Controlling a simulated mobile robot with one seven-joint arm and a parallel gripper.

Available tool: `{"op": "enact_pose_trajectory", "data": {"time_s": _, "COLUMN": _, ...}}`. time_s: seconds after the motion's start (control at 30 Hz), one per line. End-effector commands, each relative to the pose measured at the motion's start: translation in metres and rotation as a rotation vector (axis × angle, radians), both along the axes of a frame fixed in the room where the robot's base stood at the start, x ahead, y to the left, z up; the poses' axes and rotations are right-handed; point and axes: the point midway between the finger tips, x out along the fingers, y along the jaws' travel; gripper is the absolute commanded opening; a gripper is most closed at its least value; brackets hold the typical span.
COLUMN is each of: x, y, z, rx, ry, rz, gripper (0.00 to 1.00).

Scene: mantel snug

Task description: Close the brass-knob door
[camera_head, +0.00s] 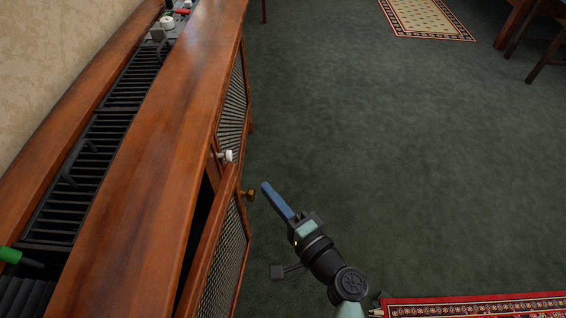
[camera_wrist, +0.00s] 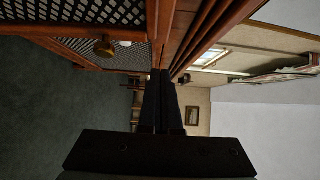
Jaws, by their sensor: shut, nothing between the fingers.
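The brass-knob door (camera_head: 216,262) is a wood-framed lattice door on the front of a long wooden cabinet. It stands ajar, with a dark gap between it and the cabinet. Its brass knob (camera_head: 248,194) sticks out near its upper far edge. My gripper (camera_head: 267,187) is shut and empty, its blue fingers just right of the knob and apart from it in the head view. In the wrist view my gripper (camera_wrist: 160,75) points along the cabinet, and the brass knob (camera_wrist: 104,47) shows to its left on the lattice.
A second lattice door (camera_head: 233,105) with a white knob (camera_head: 227,156) sits farther along the cabinet and looks shut. The cabinet top (camera_head: 165,150) has a dark grille behind it. Green carpet (camera_head: 370,130) is open to the right. A red rug (camera_head: 480,306) lies near.

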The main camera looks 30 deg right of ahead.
Motion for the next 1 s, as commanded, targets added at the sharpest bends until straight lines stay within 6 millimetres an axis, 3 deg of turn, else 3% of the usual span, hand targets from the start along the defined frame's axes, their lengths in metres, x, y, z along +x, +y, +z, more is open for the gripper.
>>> {"op": "enact_pose_trajectory", "data": {"time_s": 0.1, "x": 0.026, "y": 0.002, "z": -0.001, "rx": -0.002, "ry": -0.002, "rz": 0.003, "gripper": 0.0}}
{"op": "enact_pose_trajectory", "data": {"time_s": 0.3, "x": 0.045, "y": 0.023, "z": -0.001, "rx": -0.001, "ry": 0.001, "rz": 0.002, "gripper": 0.0}}
{"op": "enact_pose_trajectory", "data": {"time_s": 0.87, "x": 0.054, "y": 0.033, "z": 0.0, "rx": -0.003, "ry": 0.0, "rz": 0.006, "gripper": 0.0}}
{"op": "enact_pose_trajectory", "data": {"time_s": 1.0, "x": 0.071, "y": 0.051, "z": -0.002, "rx": -0.004, "ry": -0.002, "rz": 0.055, "gripper": 0.0}}
